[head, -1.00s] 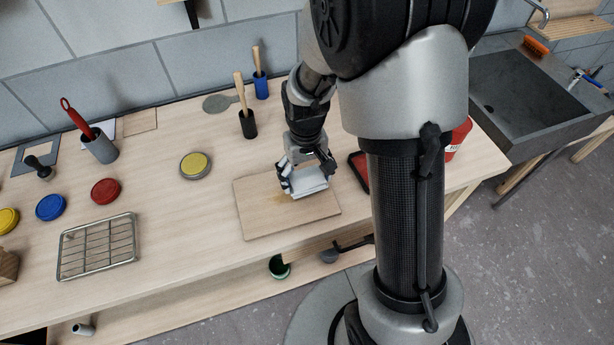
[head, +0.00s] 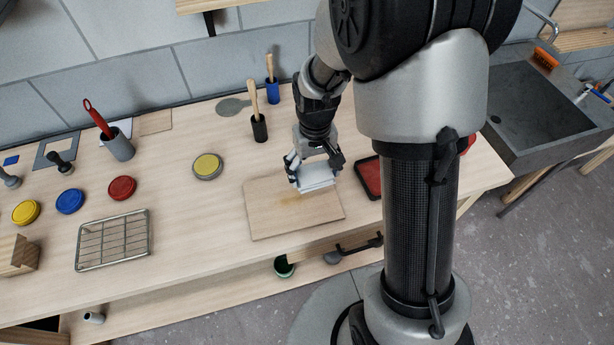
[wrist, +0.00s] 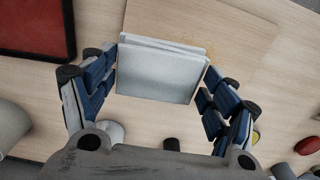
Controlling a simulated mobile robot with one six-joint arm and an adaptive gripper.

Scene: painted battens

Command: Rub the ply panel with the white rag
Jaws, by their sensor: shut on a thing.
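The ply panel (head: 275,219) lies flat on the bench, with a faint yellow-brown mark (head: 291,199) near its middle. My gripper (head: 315,167) is over the panel's far right part, shut on the white rag (head: 316,178), a folded pad. In the wrist view the rag (wrist: 158,74) sits between the blue-padded fingers, with the panel (wrist: 232,42) beyond it. I cannot tell whether the rag touches the panel. Part of the mark is hidden by the rag in the wrist view.
A red tray (head: 368,177) lies just right of the panel. A yellow-lidded tin (head: 208,166) and a wire rack (head: 112,240) stand to the left. Brushes in a black holder (head: 259,128) and a blue holder (head: 273,92) stand behind. Bench between rack and panel is clear.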

